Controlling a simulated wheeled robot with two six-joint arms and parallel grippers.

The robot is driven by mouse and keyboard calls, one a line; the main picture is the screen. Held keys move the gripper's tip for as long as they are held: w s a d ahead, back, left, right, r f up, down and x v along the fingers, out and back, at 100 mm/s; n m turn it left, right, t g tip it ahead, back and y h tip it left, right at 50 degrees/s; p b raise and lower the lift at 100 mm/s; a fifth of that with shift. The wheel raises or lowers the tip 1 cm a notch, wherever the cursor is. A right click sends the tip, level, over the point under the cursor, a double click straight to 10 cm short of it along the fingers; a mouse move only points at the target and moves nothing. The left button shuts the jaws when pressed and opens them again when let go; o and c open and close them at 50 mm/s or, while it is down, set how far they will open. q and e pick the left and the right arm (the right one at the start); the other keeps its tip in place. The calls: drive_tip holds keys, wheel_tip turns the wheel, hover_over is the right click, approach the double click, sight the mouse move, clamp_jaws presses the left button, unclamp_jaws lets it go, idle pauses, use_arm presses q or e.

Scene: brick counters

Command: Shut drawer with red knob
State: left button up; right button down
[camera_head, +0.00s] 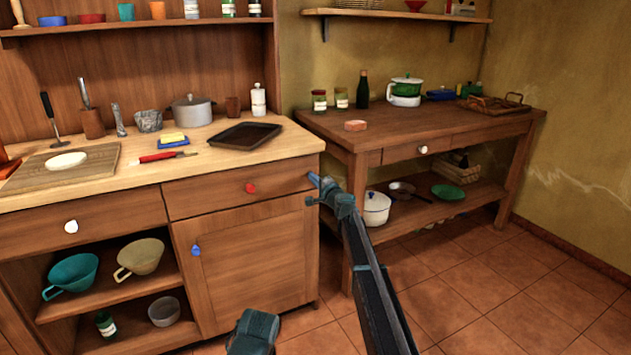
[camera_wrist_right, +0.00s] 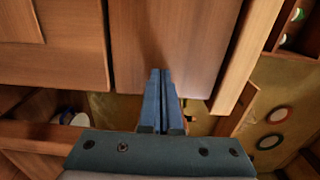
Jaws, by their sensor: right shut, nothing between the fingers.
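The drawer with the red knob (camera_head: 213,195) is under the light countertop, right of another drawer. Its red knob (camera_head: 250,188) faces me. The front looks flush or nearly flush with the cabinet; I cannot tell whether a small gap stands open. My right gripper (camera_head: 315,180) is shut and empty near the right end of this drawer front, to the right of the knob. I cannot tell whether it touches the wood. The right wrist view shows its closed blue fingers (camera_wrist_right: 160,95) before wooden panels, with no knob visible.
A drawer with a white knob (camera_head: 71,227) is at the left. A door with a blue knob (camera_head: 196,250) is below the red-knobbed drawer. The countertop holds a black tray (camera_head: 245,135). A side table (camera_head: 440,125) stands right of my right gripper. Floor at right is clear.

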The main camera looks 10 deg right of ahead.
drive_tip(key=shift+w, duration=0.5)
drive_tip(key=shift+r, duration=0.1)
drive_tip(key=v, duration=1.5)
drive_tip(key=s+a+f+n+g+y, duration=0.1)
drive_tip(key=s+a+f+n+g, duration=0.55)
drive_tip(key=s+a, duration=0.5)
drive_tip(key=s+a+f+n+g+y, duration=0.2)
drive_tip(key=s+a+f+n+g, duration=0.45)
drive_tip(key=s+a, duration=0.5)
drive_tip(key=s+d+f+n+g+h, duration=0.1)
drive_tip(key=s+d+f+n+h, duration=0.15)
drive_tip(key=s, duration=0.65)
drive_tip(key=s+d+f+n+g+h, duration=0.1)
drive_tip(key=s+d+f+g+h, duration=0.2)
drive_tip(key=s, duration=0.5)
drive_tip(key=s+d+f+n+h, duration=0.25)
drive_tip(key=s+d+h, duration=0.25)
drive_tip(key=s, duration=0.4)
wheel_tip(320, 180, up, 33)
drive_tip(key=p, duration=3.3)
drive_tip(key=shift+w+a+m+y+p, duration=0.35)
drive_tip(key=shift+w+a+m+p, duration=0.05)
drive_tip(key=shift+w, duration=0.05)
